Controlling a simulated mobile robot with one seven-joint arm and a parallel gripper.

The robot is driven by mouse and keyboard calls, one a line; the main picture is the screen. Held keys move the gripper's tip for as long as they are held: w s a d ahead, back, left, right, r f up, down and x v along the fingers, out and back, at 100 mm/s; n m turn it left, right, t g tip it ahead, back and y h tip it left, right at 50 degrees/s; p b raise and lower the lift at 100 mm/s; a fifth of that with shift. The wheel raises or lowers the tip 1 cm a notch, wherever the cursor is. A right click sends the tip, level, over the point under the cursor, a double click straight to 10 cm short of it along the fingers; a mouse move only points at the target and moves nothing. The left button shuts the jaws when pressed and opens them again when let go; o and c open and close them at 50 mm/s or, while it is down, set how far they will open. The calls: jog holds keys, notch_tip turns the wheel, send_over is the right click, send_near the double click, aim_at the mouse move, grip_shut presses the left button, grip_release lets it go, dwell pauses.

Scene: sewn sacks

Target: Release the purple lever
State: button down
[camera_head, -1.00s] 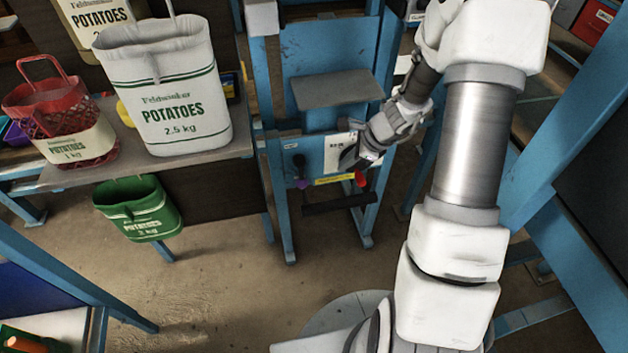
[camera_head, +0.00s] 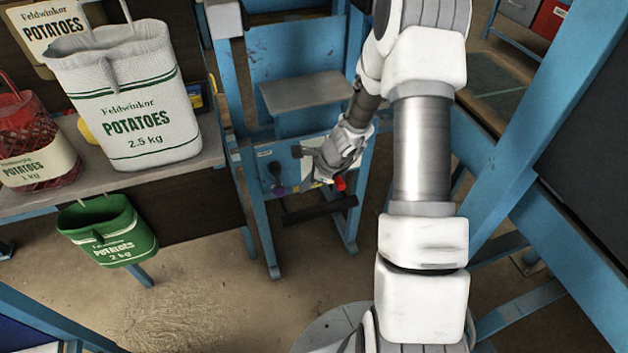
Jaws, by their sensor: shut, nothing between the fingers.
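The purple lever (camera_head: 278,189) shows as a small purple knob below a dark stem, low on the left of the front panel of a blue machine frame (camera_head: 262,220). My gripper (camera_head: 308,180) is shut and empty in front of the same panel, a little to the right of the purple lever. A gap shows between them in the picture; the depth between them is hard to tell. A red knob (camera_head: 340,183) shows just to the right of my gripper. My gripper hides much of the panel and its labels.
A grey plate (camera_head: 305,92) juts out above the panel, and a dark bar (camera_head: 320,208) crosses below it. On the left, a shelf (camera_head: 190,165) carries a white potato sack (camera_head: 130,100) and a red net sack (camera_head: 35,145). A green sack (camera_head: 108,232) hangs below.

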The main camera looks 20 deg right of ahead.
aim_at(284, 193)
jog(key=shift+w+a+f, duration=0.2)
jog(key=shift+w+a, duration=0.1)
jog(key=shift+a, duration=0.25)
jog(key=shift+w+a+f, duration=0.15)
jog(key=shift+w+a, duration=0.1)
jog(key=shift+a, duration=0.3)
jog(key=shift+w+a+f, duration=0.2)
jog(key=shift+w+a, duration=0.1)
jog(key=shift+a, duration=0.25)
jog(key=shift+a+f+y+b, duration=0.2)
jog(key=shift+f+y+b, duration=0.05)
jog(key=shift+y+b, duration=0.5)
jog(key=shift+a+f+m+y+b, duration=0.2)
jog(key=shift+y+b, duration=0.25)
jog(key=shift+y, duration=0.2)
jog(key=shift+a+f+m+y+b, duration=0.1)
jog(key=shift+a+f+y+b, duration=0.1)
jog(key=shift+y+b, duration=0.35)
jog(key=a+r+m+t+y+p, duration=0.1)
jog(key=a+r+m+y+p, duration=0.1)
jog(key=a+y, duration=0.4)
jog(key=shift+t+y, duration=0.3)
jog(key=shift+y, duration=0.85)
jog(key=shift+a+r, duration=0.1)
jog(key=shift+r, duration=0.05)
jog(key=p+v, duration=0.3)
jog(key=v, duration=1.4)
jog(key=shift+d, duration=0.25)
